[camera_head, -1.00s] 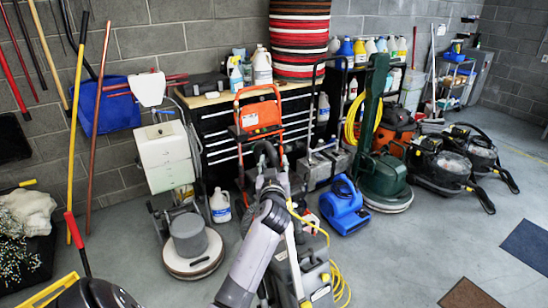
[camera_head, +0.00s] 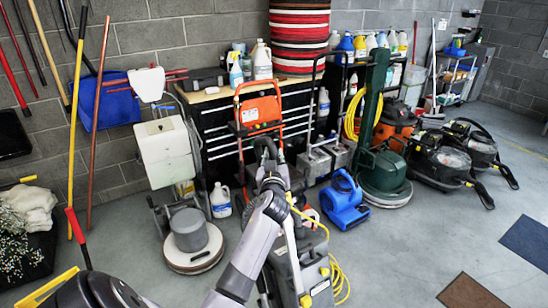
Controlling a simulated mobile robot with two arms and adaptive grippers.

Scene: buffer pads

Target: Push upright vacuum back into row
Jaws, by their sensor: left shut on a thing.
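The upright vacuum (camera_head: 313,272) is a grey machine with a yellow cord, standing on the floor at bottom centre. Its lower handle pole slants up beside my left arm, which hides part of it. My left gripper (camera_head: 268,155) is at the top of that handle, its dark fingers shut on it. The row of machines stands behind: a white-tanked floor machine (camera_head: 165,155) to the left, a blue blower (camera_head: 343,202) and a green floor machine (camera_head: 383,170) to the right. My right gripper is not in view.
A black tool chest (camera_head: 225,140) and an orange-framed cart (camera_head: 259,113) stand close behind the gripper. Black and yellow vacuums (camera_head: 440,163) stand at the right. A yellow-handled dark machine (camera_head: 95,292) is at lower left.

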